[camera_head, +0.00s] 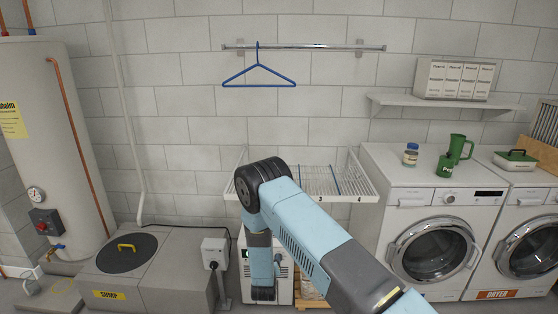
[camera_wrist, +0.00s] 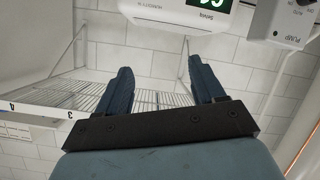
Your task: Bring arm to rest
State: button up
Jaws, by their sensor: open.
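My gripper (camera_wrist: 163,88) shows in the wrist view with its two dark fingers spread apart and nothing between them. Beyond the fingers are a white wire rack (camera_wrist: 150,100) and the block wall. In the head view my arm rises from the lower right to a dark elbow and then bends down. The gripper itself is not clear in that view, hidden behind or below the arm. The arm stands in front of the wire drying rack (camera_head: 360,180) and partly covers it.
A blue hanger (camera_head: 258,84) hangs from a wall rail (camera_head: 310,47). A washer (camera_head: 405,200) and a dryer (camera_head: 520,240) stand at right, with a bottle (camera_head: 410,155) and green jug (camera_head: 458,147) on top. A sump box (camera_head: 150,290) and grey tank (camera_head: 40,130) stand at left. A white device (camera_wrist: 190,12) is near the gripper.

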jog(key=w+d+r+m+g+y, duration=0.1)
jog(key=w+d+r, duration=0.1)
jog(key=r, duration=0.9)
jog(key=w+d+r+m+g, duration=0.1)
jog(key=w+r, duration=0.1)
jog(key=r, duration=0.9)
jog(key=s+d+r+g+y, duration=0.1)
jog(key=s+d+r, duration=0.2)
jog(key=r, duration=0.4)
jog(key=s+d+r+g, duration=0.1)
jog(key=s+d+r, duration=0.1)
jog(key=r, duration=0.5)
jog(key=s+d+r+g+y, duration=0.1)
jog(key=s+d+r, duration=0.2)
jog(key=r, duration=0.4)
jog(key=s+d+r+g, duration=0.1)
jog(key=s+d+r, duration=0.45)
jog(key=s, duration=0.35)
jog(key=s+d+r, duration=0.4)
jog(key=s+r, duration=0.3)
jog(key=s, duration=0.2)
jog(key=s+d+r+g+h, duration=0.1)
jog(key=s+d, duration=0.2)
jog(key=s, duration=0.7)
jog(key=s+d+r+m+g+h, duration=0.1)
jog(key=s+d, duration=0.3)
jog(key=s, duration=0.7)
jog(key=shift+s+d, duration=0.15)
jog(key=shift+r, duration=0.1)
